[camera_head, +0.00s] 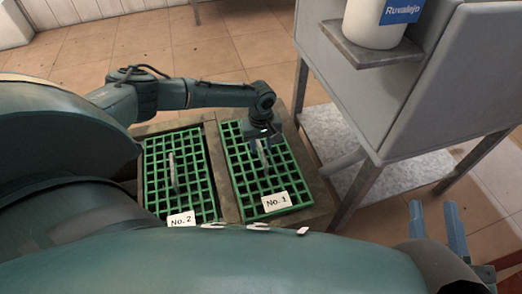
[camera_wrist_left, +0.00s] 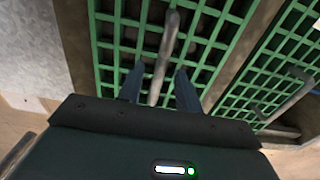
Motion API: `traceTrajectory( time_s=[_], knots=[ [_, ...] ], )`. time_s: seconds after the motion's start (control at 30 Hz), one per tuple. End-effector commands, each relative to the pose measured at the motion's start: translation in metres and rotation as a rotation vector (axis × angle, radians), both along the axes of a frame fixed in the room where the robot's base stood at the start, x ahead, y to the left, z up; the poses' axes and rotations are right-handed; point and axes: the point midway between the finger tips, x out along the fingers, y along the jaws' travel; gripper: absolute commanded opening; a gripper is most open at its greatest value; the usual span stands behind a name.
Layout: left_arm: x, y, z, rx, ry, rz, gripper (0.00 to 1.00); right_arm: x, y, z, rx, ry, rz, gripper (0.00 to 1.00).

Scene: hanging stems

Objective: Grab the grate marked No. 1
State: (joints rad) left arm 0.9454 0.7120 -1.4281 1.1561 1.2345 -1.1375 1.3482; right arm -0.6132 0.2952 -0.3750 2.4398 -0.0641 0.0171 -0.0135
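The green grate marked No. 1 (camera_head: 240,180) lies in the right half of a brown frame, its white label at the near end. Its grey bar handle (camera_head: 262,158) runs along the middle. My left gripper (camera_head: 262,139) is over the handle's far part. In the left wrist view my left gripper (camera_wrist_left: 160,69) is open, with the handle (camera_wrist_left: 166,45) between its fingers and gaps visible on both sides. Whether the fingers reach below the bar is unclear. My right gripper (camera_head: 437,215) is open and empty at the lower right.
The grate marked No. 2 (camera_head: 155,180), with its own handle (camera_head: 173,174), lies to the left in the same frame. A grey metal cabinet (camera_head: 445,85) with a shelf holding a white container (camera_head: 372,25) stands close on the right. Tiled floor surrounds the frame.

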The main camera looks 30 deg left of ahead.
Motion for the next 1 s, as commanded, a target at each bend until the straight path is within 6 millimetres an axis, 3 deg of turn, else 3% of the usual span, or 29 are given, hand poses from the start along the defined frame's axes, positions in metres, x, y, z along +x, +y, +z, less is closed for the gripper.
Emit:
traceTrajectory(
  time_s=[0.4, 1.0],
  knots=[
    [-0.0002, 0.0002, 0.0000, 0.000, 0.000, 0.001, 0.00, 0.0000, 0.0002, -0.0022, -0.005, 0.002, 0.002, 0.34],
    [-0.0002, 0.0002, -0.0001, 0.000, 0.000, 0.001, 0.00, 0.0004, 0.0002, -0.0046, -0.008, 0.006, 0.001, 0.34]
  ],
)
